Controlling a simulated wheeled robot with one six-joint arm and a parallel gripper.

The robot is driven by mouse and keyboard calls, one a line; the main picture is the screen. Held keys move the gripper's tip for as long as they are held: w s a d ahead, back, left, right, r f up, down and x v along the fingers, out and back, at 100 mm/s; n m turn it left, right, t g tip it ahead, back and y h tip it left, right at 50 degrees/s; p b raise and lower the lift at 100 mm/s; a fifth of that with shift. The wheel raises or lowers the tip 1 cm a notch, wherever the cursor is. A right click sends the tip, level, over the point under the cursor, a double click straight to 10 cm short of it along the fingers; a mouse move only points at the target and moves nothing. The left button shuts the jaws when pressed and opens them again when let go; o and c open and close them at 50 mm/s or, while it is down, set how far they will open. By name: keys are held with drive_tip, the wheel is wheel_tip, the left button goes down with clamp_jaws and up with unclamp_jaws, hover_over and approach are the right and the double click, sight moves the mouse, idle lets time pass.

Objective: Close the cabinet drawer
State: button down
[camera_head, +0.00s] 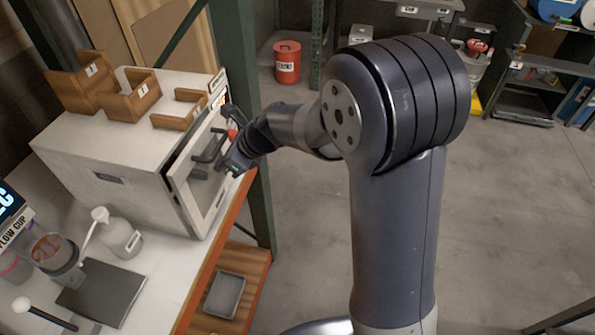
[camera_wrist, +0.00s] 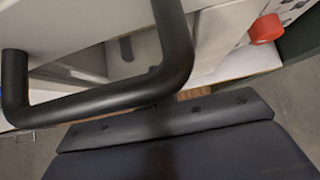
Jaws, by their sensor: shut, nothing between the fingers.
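The white cabinet (camera_head: 110,160) stands on the bench at the left. Its front panel (camera_head: 189,200), white-framed with a window, stands a little off the body, and a dark gap shows along its left and top edges. A black bar handle (camera_head: 211,146) is on the panel; it also looms large and close in the wrist view (camera_wrist: 95,102). My gripper (camera_head: 236,160) is at the front of the panel, just right of the handle, shut and empty. Whether it touches the panel or handle I cannot tell.
Wooden trays (camera_head: 130,100) sit on top of the cabinet. A red knob (camera_wrist: 266,29) is on the cabinet front. A green post (camera_head: 240,110) stands close behind my gripper. A white bottle (camera_head: 121,240) is on the bench.

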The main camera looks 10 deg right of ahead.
drive_tip(key=shift+w+a+p, duration=0.15)
drive_tip(key=shift+w+a, duration=0.05)
drive_tip(key=shift+a, duration=0.35)
drive_tip(key=shift+w+a+p, duration=0.15)
drive_tip(key=shift+w+a, duration=0.05)
drive_tip(key=shift+a, duration=0.35)
drive_tip(key=shift+r, duration=0.1)
drive_tip(key=shift+a+r, duration=0.1)
drive_tip(key=shift+d, duration=0.2)
drive_tip(key=s+d+f+v, duration=0.1)
drive_tip(key=d+f+v, duration=0.1)
drive_tip(key=v, duration=1)
drive_tip(key=shift+d+b, duration=0.25)
drive_tip(key=shift+b, duration=0.15)
drive_tip(key=shift+r, duration=0.1)
